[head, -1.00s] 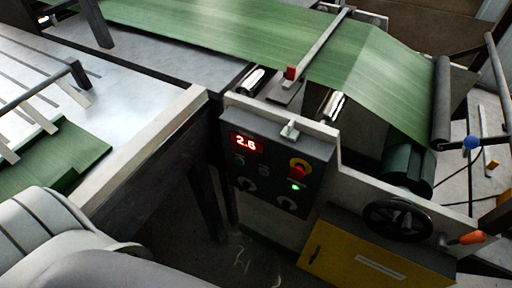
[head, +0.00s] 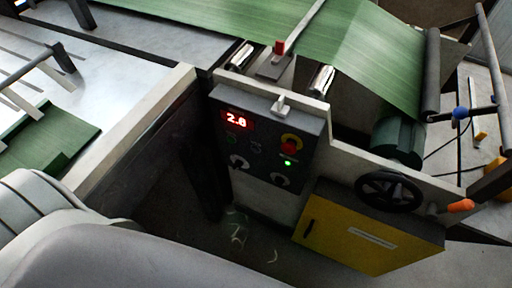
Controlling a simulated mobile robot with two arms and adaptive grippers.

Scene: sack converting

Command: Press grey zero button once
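The dark control panel (head: 262,155) is on the front of the machine, near the middle of the head view. Its red display (head: 237,121) seems to read 2.8. Below the display are a dim green button (head: 231,138) and a dark grey button (head: 256,147), probably the zero button; its label is too small to read. A red knob on a yellow ring (head: 291,143), a lit green lamp (head: 287,163) and two dials share the panel. Neither gripper is in view. A grey and white arm part of mine fills the lower left.
Green sheet (head: 370,65) runs over rollers above the panel. A yellow box (head: 366,230), a black handwheel (head: 389,191) and an orange handle (head: 460,206) are to the right. A metal table edge (head: 130,130) lies left. Floor shows below the panel.

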